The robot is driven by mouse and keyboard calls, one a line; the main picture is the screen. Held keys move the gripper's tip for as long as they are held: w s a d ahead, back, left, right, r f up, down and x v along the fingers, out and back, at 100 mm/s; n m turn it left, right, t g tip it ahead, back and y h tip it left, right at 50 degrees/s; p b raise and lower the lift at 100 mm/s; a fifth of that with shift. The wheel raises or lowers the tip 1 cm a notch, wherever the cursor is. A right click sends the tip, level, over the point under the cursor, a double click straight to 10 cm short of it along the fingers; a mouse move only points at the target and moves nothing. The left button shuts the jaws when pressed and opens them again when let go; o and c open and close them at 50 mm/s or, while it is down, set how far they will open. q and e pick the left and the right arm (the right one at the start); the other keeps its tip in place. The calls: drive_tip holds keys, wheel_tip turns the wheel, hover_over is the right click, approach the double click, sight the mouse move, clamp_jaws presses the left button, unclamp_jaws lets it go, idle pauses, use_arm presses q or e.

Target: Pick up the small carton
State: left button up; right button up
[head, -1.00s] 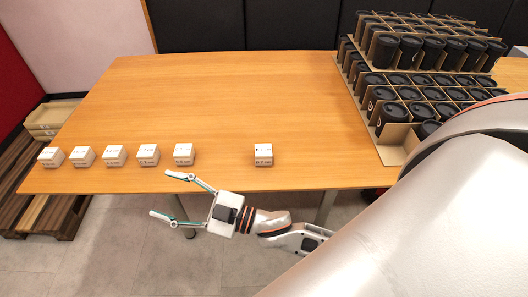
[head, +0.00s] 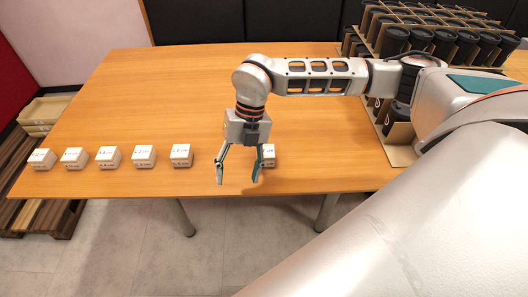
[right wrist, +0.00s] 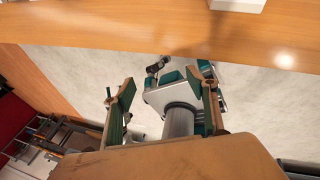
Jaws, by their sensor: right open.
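Several small white cartons with printing stand in a row along the front left of the wooden table, the rightmost of that row being one carton (head: 181,155). Another small carton (head: 269,155) stands apart to the right, partly hidden behind a finger of my right gripper. My right gripper (head: 238,180) points down near the table's front edge, open and empty, with its fingers left of and in front of that lone carton. In the right wrist view the open fingers (right wrist: 165,108) show, and a white carton (right wrist: 238,4) is cut off at the top edge. My left gripper is not in view.
The wooden table (head: 150,95) has much clear surface behind the cartons. Black lidded cups in cardboard dividers (head: 440,40) stand stacked at the back right. A pallet with trays (head: 45,110) is at the left.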

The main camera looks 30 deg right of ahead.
sight(266, 151)
drive_tip(key=w+d+r+m+h, duration=0.1)
drive_tip(key=d, duration=0.3)
drive_tip(key=w+d+r+t+h, duration=0.1)
drive_tip(key=w+d, duration=0.1)
drive_tip(key=d, duration=0.2)
drive_tip(key=w+d+m+h, duration=0.1)
drive_tip(key=w+d, duration=0.1)
drive_tip(key=d, duration=0.2)
drive_tip(key=shift+r+m+h, duration=0.3)
drive_tip(key=shift+r+h, duration=0.1)
drive_tip(key=shift+w+d+f+b, duration=0.1)
drive_tip(key=shift+w+f+b, duration=0.1)
drive_tip(key=shift+f, duration=1.7)
drive_tip(key=shift+w+d+f+b, duration=0.1)
drive_tip(key=shift+f+b, duration=0.05)
drive_tip(key=shift+f, duration=1.75)
drive_tip(key=c, duration=1.2)
